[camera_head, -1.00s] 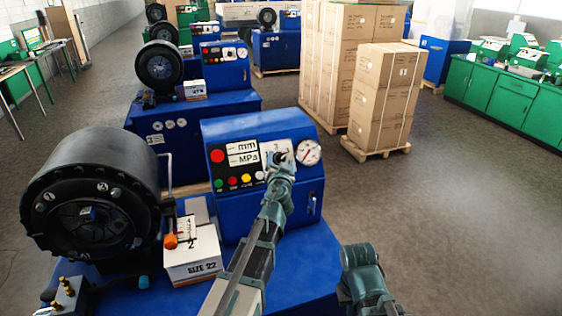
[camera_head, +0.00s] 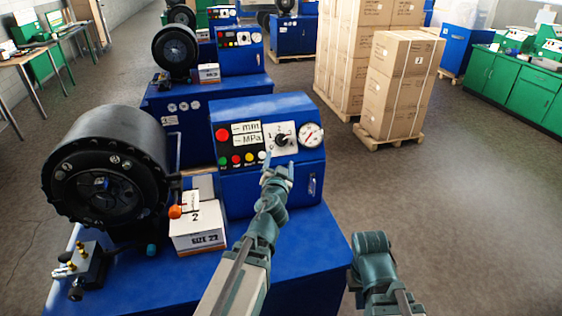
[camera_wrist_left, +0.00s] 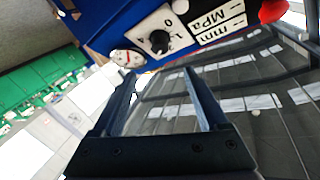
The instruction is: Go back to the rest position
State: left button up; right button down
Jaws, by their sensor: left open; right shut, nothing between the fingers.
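My left gripper (camera_head: 277,170) is just in front of the blue control panel of the nearest crimper. Its fingers are apart with nothing between them, as the left wrist view (camera_wrist_left: 159,73) shows. The black selector knob (camera_head: 281,140) is on a white plate above and beyond the fingertips, apart from them. The knob also shows in the left wrist view (camera_wrist_left: 158,42), beyond the fingers. In the head view my right arm (camera_head: 372,262) shows at the lower right as links only; its gripper is not visible.
The crimper's black round head (camera_head: 105,185) stands left of a white box (camera_head: 198,230) on the blue bench (camera_head: 300,262). A round gauge (camera_head: 311,134) is right of the knob. Stacked cartons (camera_head: 400,85) stand on a pallet behind. The floor at right is clear.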

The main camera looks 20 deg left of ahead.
pick_arm(q)
jog(key=shift+f, duration=0.1)
jog(key=s+d+f+n+g+b, duration=0.1)
jog(key=s+d+f+g, duration=0.25)
jog(key=f, duration=0.35)
jog(key=s+d+f+n+g, duration=0.1)
jog(key=s+d+f+g, duration=0.2)
jog(key=s+f+g, duration=0.3)
jog(key=s+d+f+m+g+h, duration=0.1)
jog(key=s+d+f+g, duration=0.2)
jog(key=s+d, duration=0.3)
jog(key=s+d+f+m+g+h, duration=0.2)
jog(key=s+d+f+g, duration=0.2)
jog(key=s, duration=0.5)
jog(key=shift+s+d+f+b, duration=0.15)
jog(key=shift+d+f+b, duration=0.3)
jog(key=shift+d+f, duration=0.45)
